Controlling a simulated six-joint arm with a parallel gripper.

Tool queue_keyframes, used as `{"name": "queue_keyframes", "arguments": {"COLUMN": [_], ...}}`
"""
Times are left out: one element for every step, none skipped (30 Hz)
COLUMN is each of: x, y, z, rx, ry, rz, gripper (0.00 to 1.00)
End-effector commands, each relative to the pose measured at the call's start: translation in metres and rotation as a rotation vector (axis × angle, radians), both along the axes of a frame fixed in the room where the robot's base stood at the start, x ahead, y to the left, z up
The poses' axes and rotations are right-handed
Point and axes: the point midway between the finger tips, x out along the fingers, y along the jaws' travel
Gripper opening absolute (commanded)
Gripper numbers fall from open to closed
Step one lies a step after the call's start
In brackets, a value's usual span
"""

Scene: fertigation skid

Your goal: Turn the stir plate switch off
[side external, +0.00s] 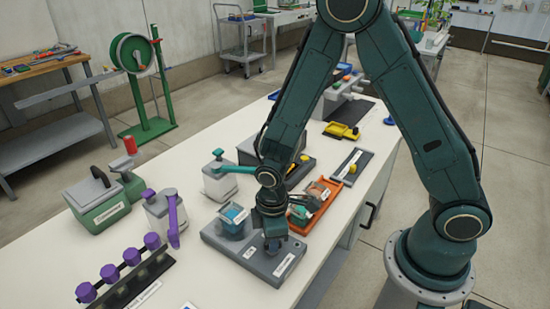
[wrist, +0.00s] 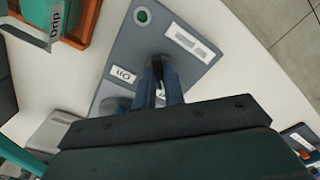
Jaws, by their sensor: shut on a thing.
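The stir plate (side external: 222,241) is a flat grey box on the white bench; its top also fills the middle of the wrist view (wrist: 115,55). A beaker with blue contents (side external: 234,219) stands on it. My gripper (side external: 272,243) points down over the plate's right part. In the wrist view my gripper's fingers (wrist: 160,82) are shut on the dark switch lever (wrist: 157,68), which is mostly hidden between them. A label reading "On" (wrist: 124,76) lies beside the fingers, upside down. A round green indicator (wrist: 142,16) is near the plate's corner. The lever's exact tilt cannot be told.
An orange tray (side external: 303,226) stands close behind the plate, with a "Drip" label (wrist: 57,22) in it. A purple-handled valve (side external: 170,216) and a rack of purple knobs (side external: 128,268) stand to the left. The bench in front of the plate is clear.

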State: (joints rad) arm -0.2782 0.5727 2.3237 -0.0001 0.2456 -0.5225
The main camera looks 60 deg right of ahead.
Motion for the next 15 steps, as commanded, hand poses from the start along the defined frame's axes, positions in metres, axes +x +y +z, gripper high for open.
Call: {"name": "queue_keyframes", "arguments": {"x": [0.0007,0.0007,0.0006,0.0006,0.0005,0.0005,0.0004,0.0004,0.0004,0.0003,0.0003,0.0003,0.0003,0.0003,0.0003], "y": [0.0003,0.0003,0.0002,0.0002,0.0002,0.0002,0.0001,0.0001,0.0001,0.0001,0.0001,0.0001,0.0001,0.0001,0.0001], "z": [0.0009,0.0009,0.0008,0.0007,0.0007,0.0006,0.0005,0.0005,0.0004,0.0004,0.0003,0.0003,0.0004,0.0006,0.0010], "rx": [0.001,0.001,0.001,0.001,0.001,0.001,0.000,0.000,0.000,0.000,0.000,0.000,0.000,0.000,0.000], "ry": [-0.002,-0.002,-0.002,-0.002,-0.002,-0.002,-0.001,-0.001,-0.001,-0.001,-0.001,-0.001,-0.001,-0.001,-0.001], "rz": [0.002,0.002,0.002,0.002,0.001,0.001,0.001,0.001,0.001,0.001,0.000,0.000,0.000,0.000,0.000], "gripper": [0.00,0.17,0.25,0.30,0.33,0.33,0.33,0.33,0.33,0.33,0.33,0.33,0.33,0.33,0.33]}}
